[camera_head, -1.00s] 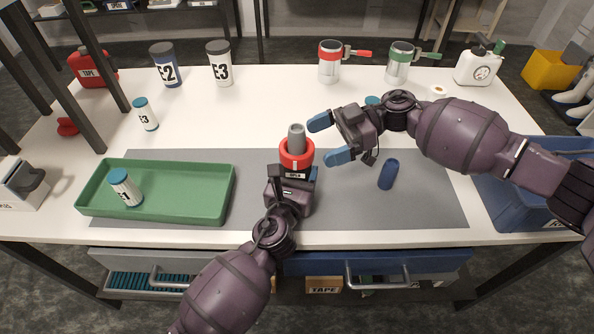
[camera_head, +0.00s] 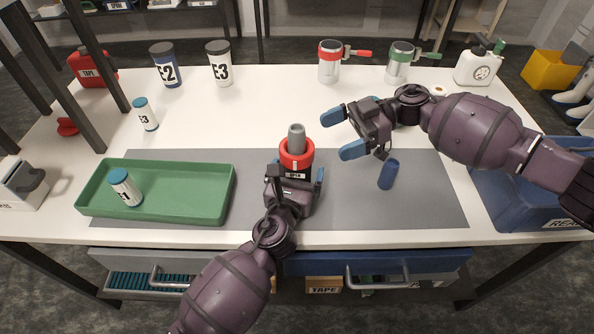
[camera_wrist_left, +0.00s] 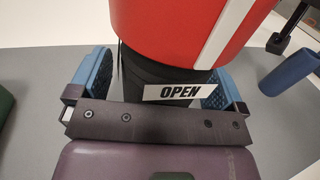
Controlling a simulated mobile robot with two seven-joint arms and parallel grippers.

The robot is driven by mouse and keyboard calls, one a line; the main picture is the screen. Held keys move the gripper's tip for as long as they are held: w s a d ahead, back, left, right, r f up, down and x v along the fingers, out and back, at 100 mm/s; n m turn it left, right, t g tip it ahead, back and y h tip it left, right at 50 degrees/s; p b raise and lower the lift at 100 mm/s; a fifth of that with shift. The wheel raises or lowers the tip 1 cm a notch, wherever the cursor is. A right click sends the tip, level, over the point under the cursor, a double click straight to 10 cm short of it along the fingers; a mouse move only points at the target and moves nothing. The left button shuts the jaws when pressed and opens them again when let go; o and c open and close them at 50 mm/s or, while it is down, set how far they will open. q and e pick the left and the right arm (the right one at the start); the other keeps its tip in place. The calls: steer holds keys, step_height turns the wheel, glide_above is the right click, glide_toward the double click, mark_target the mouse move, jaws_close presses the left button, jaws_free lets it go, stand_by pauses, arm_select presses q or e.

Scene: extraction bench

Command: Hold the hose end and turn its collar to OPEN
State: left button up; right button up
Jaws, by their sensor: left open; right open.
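The hose end stands upright on the grey mat, with a grey nozzle (camera_head: 297,138), a red collar (camera_head: 296,155) and a black body (camera_wrist_left: 150,82) below. A white OPEN label (camera_wrist_left: 172,92) is on the body. The collar's white stripe (camera_wrist_left: 222,30) comes down above the right part of that label.
A blue cylinder (camera_head: 388,174) stands on the mat (camera_head: 420,200) right of the hose end. A green tray (camera_head: 180,208) with a white bottle (camera_head: 125,187) is at left. Mugs and canisters line the back. A blue bin (camera_head: 510,207) is at right.

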arm_select(q)
steer(key=v, duration=1.2)
